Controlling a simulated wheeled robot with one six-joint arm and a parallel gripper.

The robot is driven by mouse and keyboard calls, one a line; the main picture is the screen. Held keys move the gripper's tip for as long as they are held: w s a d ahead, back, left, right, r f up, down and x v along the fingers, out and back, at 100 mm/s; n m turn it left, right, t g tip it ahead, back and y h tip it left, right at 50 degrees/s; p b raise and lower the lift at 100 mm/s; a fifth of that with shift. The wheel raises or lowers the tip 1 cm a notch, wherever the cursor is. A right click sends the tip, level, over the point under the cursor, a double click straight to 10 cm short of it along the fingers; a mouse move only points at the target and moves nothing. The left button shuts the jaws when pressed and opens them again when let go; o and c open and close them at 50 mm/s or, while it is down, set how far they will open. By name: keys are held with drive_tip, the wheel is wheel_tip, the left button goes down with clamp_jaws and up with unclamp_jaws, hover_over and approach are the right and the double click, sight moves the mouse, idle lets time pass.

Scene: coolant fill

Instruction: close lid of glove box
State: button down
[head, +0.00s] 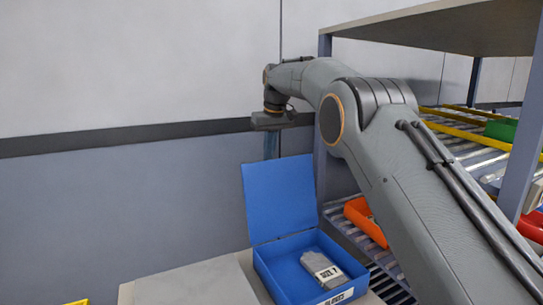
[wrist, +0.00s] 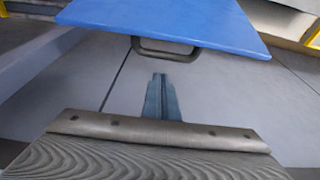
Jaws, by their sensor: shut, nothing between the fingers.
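The blue glove box (head: 300,262) stands on a light table with its lid (head: 279,198) raised and leaning slightly back. A grey packet with a "SIZE 7" label (head: 323,270) lies inside the box. My gripper (head: 271,147) points down behind the lid's upper edge, its lower end partly hidden by the lid. In the wrist view my gripper (wrist: 160,80) is shut and empty. The blue lid (wrist: 165,22) fills the top of that view, with a dark handle (wrist: 165,48) along its edge. The fingertips appear just short of the handle; I cannot tell whether they touch.
A roller rack (head: 325,120) stands at the right, with an orange bin (head: 362,218) and a green bin (head: 500,130). The wall (head: 120,200) is behind. The table (head: 190,284) is bare left of the box. A yellow edge (head: 76,302) shows at lower left.

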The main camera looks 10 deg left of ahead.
drive_tip(key=shift+s+d+r+p, duration=0.1)
drive_tip(key=shift+s+d+p, duration=0.3)
drive_tip(key=shift+s+d, duration=0.45)
drive_tip(key=shift+s+a, duration=0.1)
drive_tip(key=shift+b, duration=0.3)
